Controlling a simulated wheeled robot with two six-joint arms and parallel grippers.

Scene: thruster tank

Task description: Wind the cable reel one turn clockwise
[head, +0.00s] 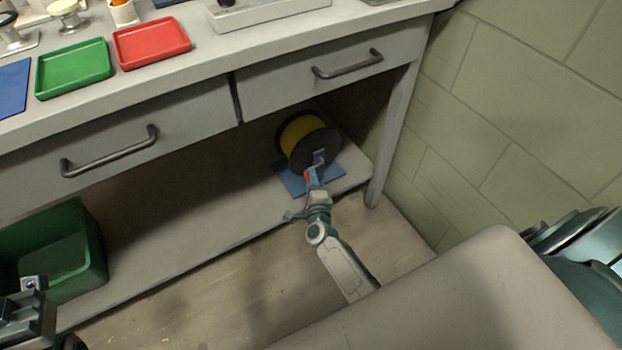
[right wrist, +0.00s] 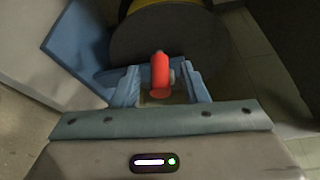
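The cable reel (head: 297,127) has a yellow winding between dark round flanges and stands on a blue base (head: 292,182) on the shelf under the bench. Its dark flange (right wrist: 160,38) fills the top of the right wrist view. My right gripper (right wrist: 160,88) is open, with one blue finger on each side of the red handle and visible gaps between. A dark part at the lower left (head: 33,308) seems to be my left gripper; its fingers are not clear.
A green bin (head: 85,245) stands at the shelf's left. Drawers with dark handles (head: 110,153) hang above the shelf. A bench leg (head: 389,150) and the block wall (head: 500,110) bound the reel on the right. The shelf's middle is clear.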

